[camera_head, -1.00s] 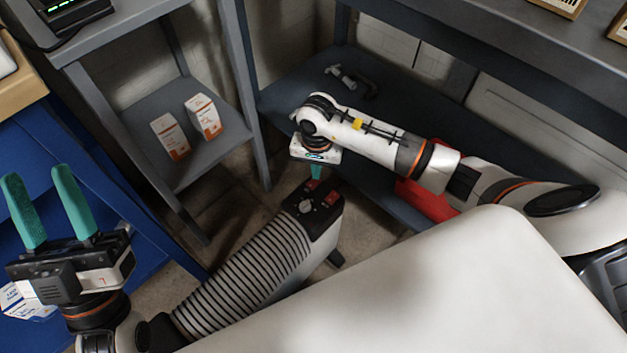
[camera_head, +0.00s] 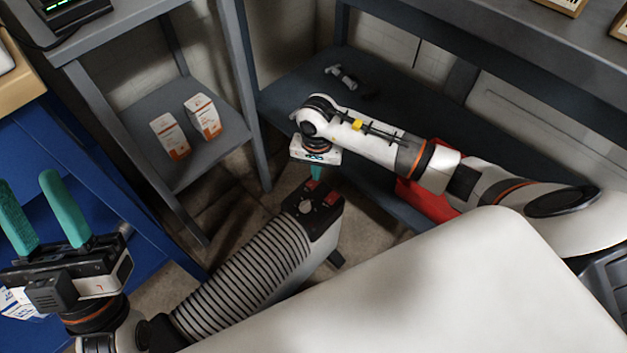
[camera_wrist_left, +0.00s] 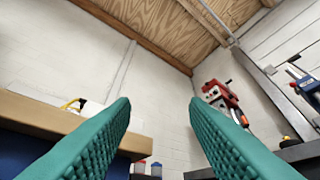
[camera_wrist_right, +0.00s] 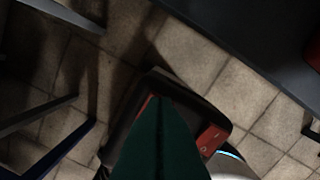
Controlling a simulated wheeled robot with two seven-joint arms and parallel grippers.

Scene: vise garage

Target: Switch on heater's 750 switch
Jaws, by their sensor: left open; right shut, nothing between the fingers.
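The heater (camera_head: 248,272) stands on the floor with a pale ribbed body and a dark control panel (camera_head: 325,219) on top. The panel has a knob (camera_head: 306,206) and two red switches, one farther back (camera_head: 312,185) and one to the right (camera_head: 331,198). I cannot read the 750 marking. My right gripper (camera_head: 316,175) is shut and empty, pointing down just above the back switch; contact cannot be told. In the right wrist view its fingers (camera_wrist_right: 160,105) partly cover one switch, while the other red switch (camera_wrist_right: 210,140) shows on the right. My left gripper (camera_head: 40,210) is open and empty.
A grey shelf (camera_head: 215,150) with two white-orange boxes stands behind left of the heater. A dark bench (camera_head: 290,95) with a lower shelf is behind my right arm. A red object (camera_head: 428,200) sits under that arm. A blue cabinet (camera_head: 150,240) is at left.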

